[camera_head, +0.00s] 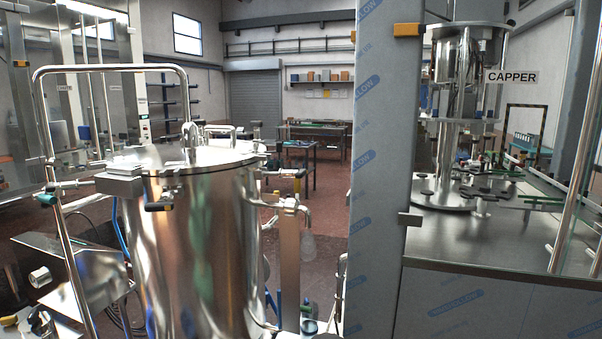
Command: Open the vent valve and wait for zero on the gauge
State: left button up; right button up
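A large polished steel tank (205,250) with a flat lid (185,158) stands at left centre. Small fittings (190,133) rise from the lid; I cannot tell if one is the gauge, and no dial can be read. A black-handled fitting (158,206) sits on the tank's front below the rim. A teal-ended fitting (47,199) is on the pipe at left. A side pipe with a spout (295,207) is at the tank's right. I cannot tell which fitting is the vent valve, nor whether it is open. Neither of my grippers is in view.
A bent steel tube rail (110,68) stands around the tank's left. A film-wrapped column (376,150) blocks part of the view at centre right. Beyond it is a machine with a CAPPER sign (512,77). Open floor (320,235) shows between tank and column.

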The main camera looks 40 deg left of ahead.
aim_at(296, 182)
jog(key=i+u, duration=0.5)
jog(key=i+l+u, duration=0.25)
jog(key=u, duration=0.25)
jog(key=i+l+u, duration=0.3)
jog(key=u, duration=0.2)
jog(key=i+l+u, duration=0.25)
jog(key=l+u, duration=0.2)
